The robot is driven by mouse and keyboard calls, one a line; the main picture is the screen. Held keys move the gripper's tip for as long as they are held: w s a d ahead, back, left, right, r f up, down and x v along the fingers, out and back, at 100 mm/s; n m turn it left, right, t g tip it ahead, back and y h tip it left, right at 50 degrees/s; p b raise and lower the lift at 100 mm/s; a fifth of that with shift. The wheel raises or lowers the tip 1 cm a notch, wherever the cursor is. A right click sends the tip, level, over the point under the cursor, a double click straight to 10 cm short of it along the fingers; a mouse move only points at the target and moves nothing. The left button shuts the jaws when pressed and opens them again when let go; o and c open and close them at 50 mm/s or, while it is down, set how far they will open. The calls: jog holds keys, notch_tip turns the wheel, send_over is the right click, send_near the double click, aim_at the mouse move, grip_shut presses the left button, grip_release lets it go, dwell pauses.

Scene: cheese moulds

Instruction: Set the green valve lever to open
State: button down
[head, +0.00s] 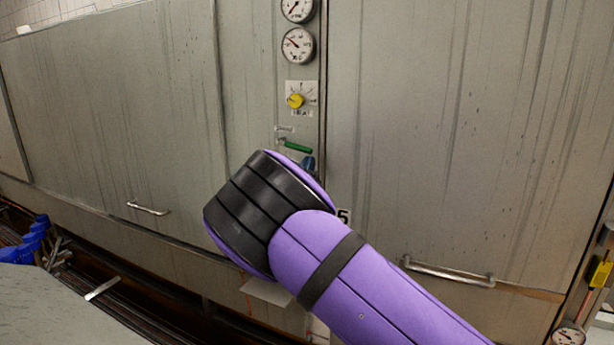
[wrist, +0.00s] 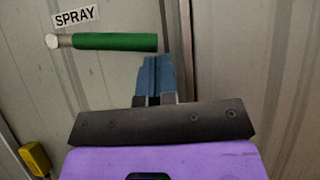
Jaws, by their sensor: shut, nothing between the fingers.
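The green valve lever (head: 297,147) is on the narrow panel strip between two large grey doors. In the wrist view the green lever (wrist: 115,41) lies about level, with its metal pivot at its left end and its free end to the right, under a SPRAY label (wrist: 76,17). My gripper (wrist: 156,60) is shut and empty, its blue fingers together. Its tips show just below the lever's free end in the wrist view; whether they touch it I cannot tell. In the head view my gripper (head: 308,162) is mostly hidden behind my purple and black arm.
Above the lever are a yellow knob (head: 295,101) on a white plate and a round gauge (head: 298,45). A left door handle (head: 148,208) and a right door handle (head: 450,273) stick out lower down. A yellow part (wrist: 35,157) is at the wrist view's lower left.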

jog(key=shift+r, duration=0.2)
jog(key=shift+d+r, duration=0.25)
jog(key=shift+r, duration=0.35)
jog(key=shift+s+f, duration=0.1)
